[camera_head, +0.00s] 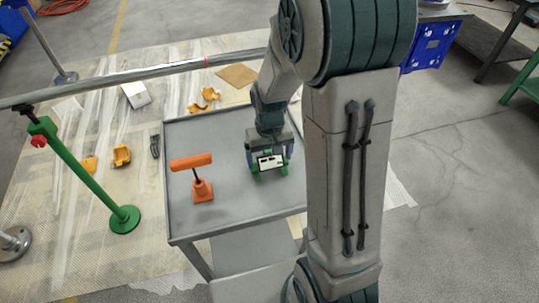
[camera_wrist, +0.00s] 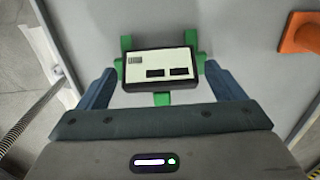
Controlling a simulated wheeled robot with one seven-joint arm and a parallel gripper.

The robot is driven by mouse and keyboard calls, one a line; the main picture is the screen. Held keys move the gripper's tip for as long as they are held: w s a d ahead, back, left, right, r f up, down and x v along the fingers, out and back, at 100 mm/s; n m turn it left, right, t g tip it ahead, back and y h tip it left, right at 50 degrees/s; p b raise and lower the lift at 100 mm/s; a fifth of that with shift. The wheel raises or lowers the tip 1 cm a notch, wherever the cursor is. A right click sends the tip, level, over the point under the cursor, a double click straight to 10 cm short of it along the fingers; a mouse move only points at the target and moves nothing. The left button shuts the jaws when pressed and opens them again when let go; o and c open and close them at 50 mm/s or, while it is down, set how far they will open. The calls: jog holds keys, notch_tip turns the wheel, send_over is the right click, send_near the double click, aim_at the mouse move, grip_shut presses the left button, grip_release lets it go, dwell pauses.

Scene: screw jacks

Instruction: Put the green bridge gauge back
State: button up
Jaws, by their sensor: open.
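The green bridge gauge (camera_head: 270,162) lies on the grey cart top (camera_head: 225,212), right of the orange screw jack. It has green feet and a black-framed white display panel with dark rectangles, seen clearly in the wrist view (camera_wrist: 160,66). My gripper (camera_head: 269,155) is low over the cart at the gauge. In the wrist view its two blue-grey fingers (camera_wrist: 160,72) stand open, one to each side of the gauge, with visible gaps. The fingers do not appear to grip it. Whether the fingertips touch the cart top cannot be told.
An orange screw jack (camera_head: 202,190) with a crossbar stands on the cart, left of my gripper. A green stand (camera_head: 88,176) left of the cart is by a long metal pipe (camera_head: 130,78). Yellow parts (camera_head: 122,155) lie on the floor mat. A blue crate (camera_head: 430,45) is behind.

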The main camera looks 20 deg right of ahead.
aim_at(269, 154)
notch_tip(269, 154, up, 11)
jog(key=p, duration=0.2)
jog(key=s+r+t, duration=0.2)
jog(key=s+r, duration=0.3)
jog(key=s, duration=0.8)
jog(key=shift+s+a, duration=0.2)
jog(key=shift+s, duration=0.15)
